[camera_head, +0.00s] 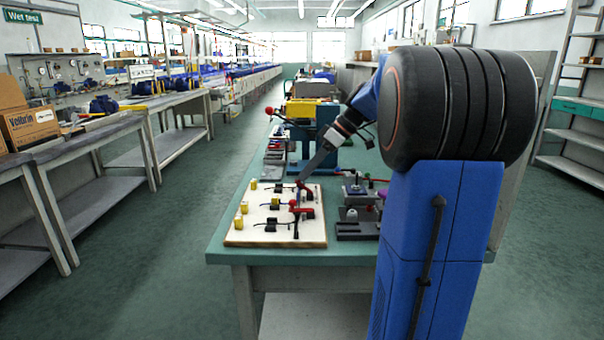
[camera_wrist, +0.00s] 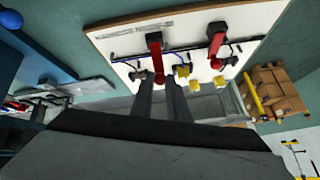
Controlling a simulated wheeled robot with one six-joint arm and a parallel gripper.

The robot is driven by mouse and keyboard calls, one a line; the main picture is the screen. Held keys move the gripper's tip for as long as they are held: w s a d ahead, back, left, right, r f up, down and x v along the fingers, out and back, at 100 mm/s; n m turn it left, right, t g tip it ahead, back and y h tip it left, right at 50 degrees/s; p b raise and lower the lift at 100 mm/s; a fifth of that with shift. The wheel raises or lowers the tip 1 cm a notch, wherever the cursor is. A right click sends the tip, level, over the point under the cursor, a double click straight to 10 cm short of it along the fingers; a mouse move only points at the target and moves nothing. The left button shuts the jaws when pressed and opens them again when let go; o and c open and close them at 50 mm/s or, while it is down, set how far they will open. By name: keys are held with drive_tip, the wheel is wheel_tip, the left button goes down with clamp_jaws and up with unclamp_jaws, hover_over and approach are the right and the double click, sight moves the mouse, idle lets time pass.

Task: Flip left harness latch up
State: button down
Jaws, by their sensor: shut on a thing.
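A pale harness board (camera_head: 275,236) lies on the green bench, with black connectors and two red latches. In the wrist view, the left red latch (camera_wrist: 155,50) runs down to my gripper (camera_wrist: 159,84), its lower end between the two dark fingertips. The other red latch (camera_wrist: 217,42) stands to its right, clear of the fingers. In the head view, my gripper (camera_head: 302,180) reaches down to the far part of the board, shut on a red latch. A nearer red latch (camera_head: 295,207) is free. The fingers partly hide the held latch; its exact tilt is hard to tell.
Several yellow blocks (camera_head: 244,207) stand on the board's left part, close to the fingers in the wrist view. A blue press (camera_head: 325,130) stands behind the board. Dark fixtures (camera_head: 357,229) are on its right. The aisle left of the bench is clear.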

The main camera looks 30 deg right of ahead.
drive_tip(key=shift+s+d+t+y, duration=0.25)
drive_tip(key=shift+d+t+y, duration=0.2)
drive_tip(key=shift+y, duration=0.1)
drive_tip(key=shift+s+d+t+y, duration=0.25)
drive_tip(key=shift+d+t+y, duration=0.1)
drive_tip(key=shift+d+y, duration=0.15)
drive_tip(key=shift+s+d+f+t+y, duration=0.15)
drive_tip(key=shift+s+d+t+y, duration=0.3)
drive_tip(key=shift+y, duration=0.4)
drive_tip(key=shift+s+d+f+t+y, duration=0.2)
drive_tip(key=shift+d+t+y, duration=0.15)
drive_tip(key=shift+t+y, duration=0.35)
drive_tip(key=c, duration=1.7)
unclamp_jaws()
drive_tip(key=shift+s+d, duration=0.1)
drive_tip(key=shift+d, duration=0.05)
drive_tip(key=v, duration=1.1)
drive_tip(key=shift+s+d, duration=0.1)
drive_tip(key=shift+d, duration=0.3)
drive_tip(key=shift+a, duration=0.1)
